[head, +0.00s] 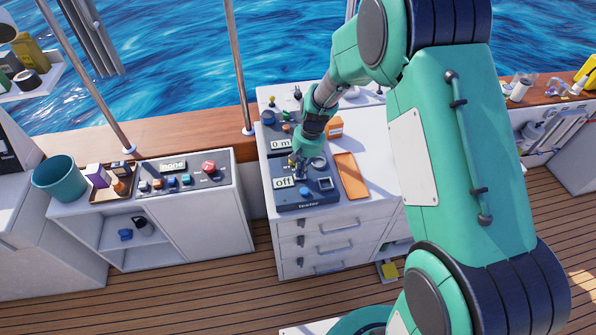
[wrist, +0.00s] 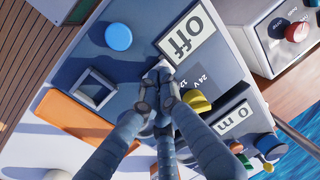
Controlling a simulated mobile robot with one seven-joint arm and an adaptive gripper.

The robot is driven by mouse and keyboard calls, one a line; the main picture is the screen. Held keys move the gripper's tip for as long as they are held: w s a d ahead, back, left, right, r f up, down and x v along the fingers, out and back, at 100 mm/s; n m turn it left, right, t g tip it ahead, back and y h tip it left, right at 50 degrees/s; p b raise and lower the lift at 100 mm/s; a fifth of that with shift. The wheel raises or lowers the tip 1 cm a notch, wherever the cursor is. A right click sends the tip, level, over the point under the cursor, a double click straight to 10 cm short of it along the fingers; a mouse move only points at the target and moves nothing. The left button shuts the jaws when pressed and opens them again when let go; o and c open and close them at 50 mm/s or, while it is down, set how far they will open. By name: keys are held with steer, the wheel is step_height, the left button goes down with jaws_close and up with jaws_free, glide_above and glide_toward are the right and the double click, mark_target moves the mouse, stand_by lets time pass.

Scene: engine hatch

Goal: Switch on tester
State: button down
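The tester (head: 290,203) is a dark blue-grey panel on top of the white drawer cabinet. Its display (head: 284,183) reads "off", also in the wrist view (wrist: 187,35). A round blue button (wrist: 118,37) and a square framed part (wrist: 97,88) are on its face. My gripper (head: 297,164) points down over the tester's far part. In the wrist view its fingertips (wrist: 158,92) are drawn together beside the display, near a "24 V / 12" label (wrist: 188,84) and a yellow knob (wrist: 196,103). A small pale part (wrist: 159,70) shows at the tips; whether they touch it is unclear.
An orange tray-like piece (head: 351,177) lies right of the tester. Behind it is another panel with a "0 m" display (head: 281,144). A second panel reading "none" (head: 172,165) and a teal bucket (head: 59,181) stand on the left cabinet.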

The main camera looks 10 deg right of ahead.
steer(key=shift+s+d+f, duration=0.2)
steer(key=shift+s+f, duration=0.25)
steer(key=shift+f, duration=0.1)
steer(key=shift+w+d+r+p, duration=0.1)
steer(key=shift+r+p, duration=0.3)
steer(key=shift+r, duration=0.1)
step_height(320, 180, up, 14)
steer(key=d+p, duration=0.1)
steer(key=p, duration=0.1)
steer(key=shift+w+d, duration=0.35)
steer(key=shift+d, duration=0.05)
